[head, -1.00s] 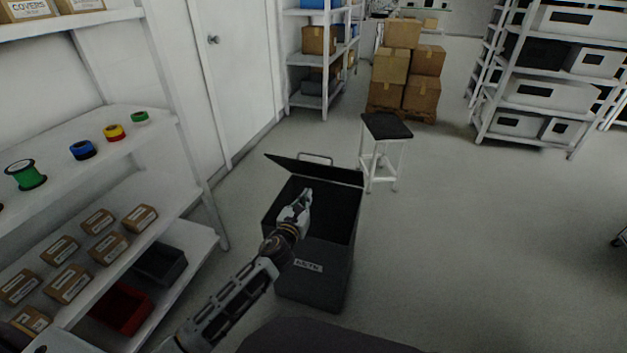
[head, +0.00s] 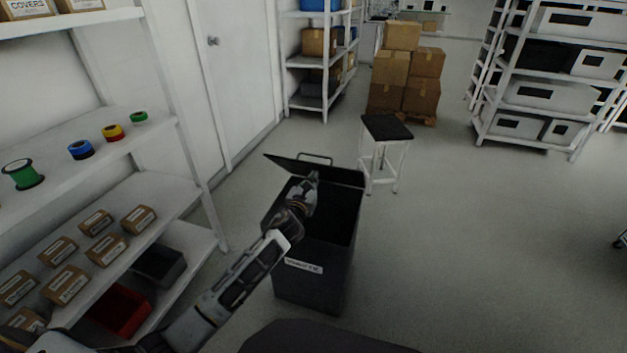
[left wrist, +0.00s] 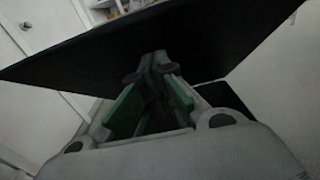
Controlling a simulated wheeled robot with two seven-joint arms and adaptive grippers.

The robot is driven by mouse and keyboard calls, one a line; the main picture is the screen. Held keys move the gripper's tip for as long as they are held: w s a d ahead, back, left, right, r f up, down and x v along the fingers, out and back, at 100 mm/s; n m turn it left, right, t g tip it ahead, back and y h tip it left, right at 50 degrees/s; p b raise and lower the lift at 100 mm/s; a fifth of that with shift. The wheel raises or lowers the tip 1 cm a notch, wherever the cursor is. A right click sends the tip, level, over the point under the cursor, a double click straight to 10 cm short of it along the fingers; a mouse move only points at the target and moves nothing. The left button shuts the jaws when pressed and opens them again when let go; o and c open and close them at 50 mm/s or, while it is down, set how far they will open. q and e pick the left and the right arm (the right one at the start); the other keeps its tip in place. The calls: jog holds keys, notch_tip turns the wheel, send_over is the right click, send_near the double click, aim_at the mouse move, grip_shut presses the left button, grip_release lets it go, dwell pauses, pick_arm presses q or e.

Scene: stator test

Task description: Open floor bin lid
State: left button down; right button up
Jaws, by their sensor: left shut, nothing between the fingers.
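The dark floor bin (head: 318,285) stands on the floor in front of me, with a white label on its near side. Its lid (head: 330,172) is raised at the back edge and tilted, with a metal handle (head: 315,157) behind it, and the dark inside shows. My left gripper (head: 314,178) is shut and empty, over the bin opening close to the lid's underside. In the left wrist view the lid (left wrist: 120,70) spans above the shut fingers (left wrist: 155,62); I cannot tell whether they touch it. My right gripper is not in view.
A white shelf (head: 160,190) with boxes and spools stands at the left. A stool (head: 386,130) with a black seat stands just behind the bin at right. Cardboard boxes (head: 392,68) are stacked farther back.

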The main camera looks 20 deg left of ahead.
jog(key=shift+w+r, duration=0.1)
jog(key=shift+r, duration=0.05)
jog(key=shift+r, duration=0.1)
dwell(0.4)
